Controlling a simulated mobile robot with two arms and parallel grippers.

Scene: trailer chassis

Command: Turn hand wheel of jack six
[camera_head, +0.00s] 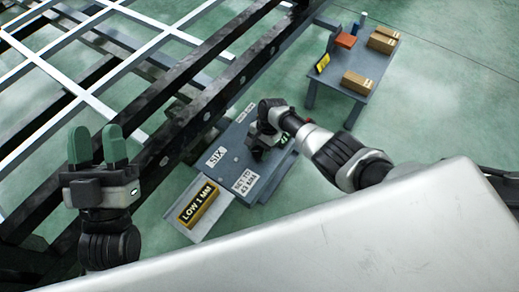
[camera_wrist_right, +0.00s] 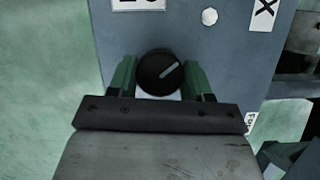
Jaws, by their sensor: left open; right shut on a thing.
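The jack labelled SIX is a blue-grey box (camera_head: 228,150) beside the dark chassis frame in the head view. Its hand wheel shows in the right wrist view as a round black knob (camera_wrist_right: 161,72) with a light pointer line slanting up to the right. My right gripper (camera_wrist_right: 161,82) is shut on the knob, with one green finger on each side; in the head view the right gripper (camera_head: 258,150) is over the jack and hides the knob. My left gripper (camera_head: 97,148) is open and empty, pointing up at the left, apart from the jack.
A yellow block reading LOW 1 MM (camera_head: 198,207) lies on a light tray (camera_head: 178,213) at the jack's front. Dark chassis beams (camera_head: 185,95) run along the jack's left. A grey table (camera_head: 377,70) with cardboard boxes (camera_head: 357,83) stands at the back right. Green floor is clear at right.

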